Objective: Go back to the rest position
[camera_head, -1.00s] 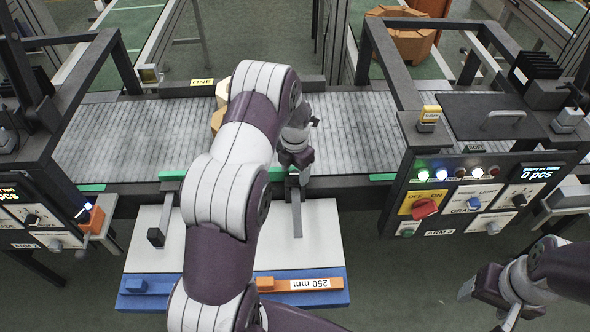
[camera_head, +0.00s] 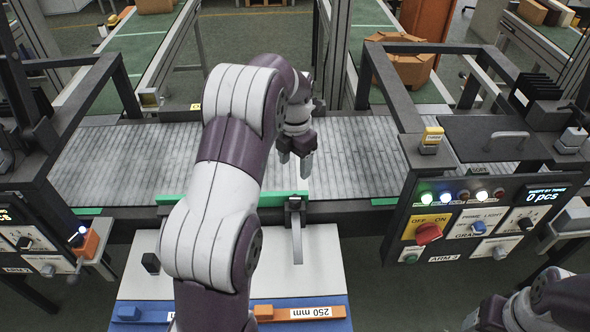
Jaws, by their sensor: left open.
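My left arm reaches up from the bottom over the white worktable. My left gripper (camera_head: 295,164) is above the grey slatted conveyor (camera_head: 358,150), its two fingers apart with nothing between them. The fingers point down, just behind the green strip along the conveyor's front edge. My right gripper (camera_head: 478,320) is at the bottom right, mostly cut off by the picture edge, so its fingers cannot be made out. My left arm hides part of the conveyor and the table.
The white worktable (camera_head: 325,245) has a blue front edge and an orange "250 mm" block (camera_head: 299,312). A control panel (camera_head: 470,222) with lit buttons stands at right. Dark frames (camera_head: 385,85) rise on both sides. The conveyor right of the gripper is clear.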

